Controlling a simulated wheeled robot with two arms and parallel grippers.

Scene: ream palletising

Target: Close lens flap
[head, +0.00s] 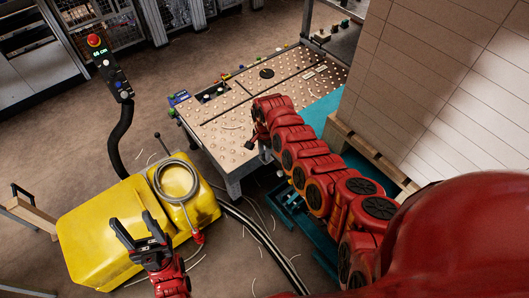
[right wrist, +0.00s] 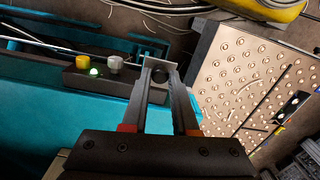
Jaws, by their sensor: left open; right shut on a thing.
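In the right wrist view, a small grey plate (right wrist: 156,65), which looks like the lens flap, stands at the fingertips of my right gripper (right wrist: 163,76). A dark round spot, perhaps the lens, shows beside it between the fingers. The right gripper is shut on the flap; the fingers hide part of it. In the head view my right gripper (head: 254,141) is small and dark beside the ball-topped table, and the flap cannot be made out there. My left gripper (head: 142,238) is open and empty, in front of the yellow machine cover.
A dark control box (right wrist: 70,76) with a yellow knob, a lit green button and a grey knob is beside the right fingers, on teal framework. The ball-topped table (head: 258,92) is close by. A yellow machine (head: 95,230) with a coiled hose and stacked cartons (head: 430,80) flank the arms.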

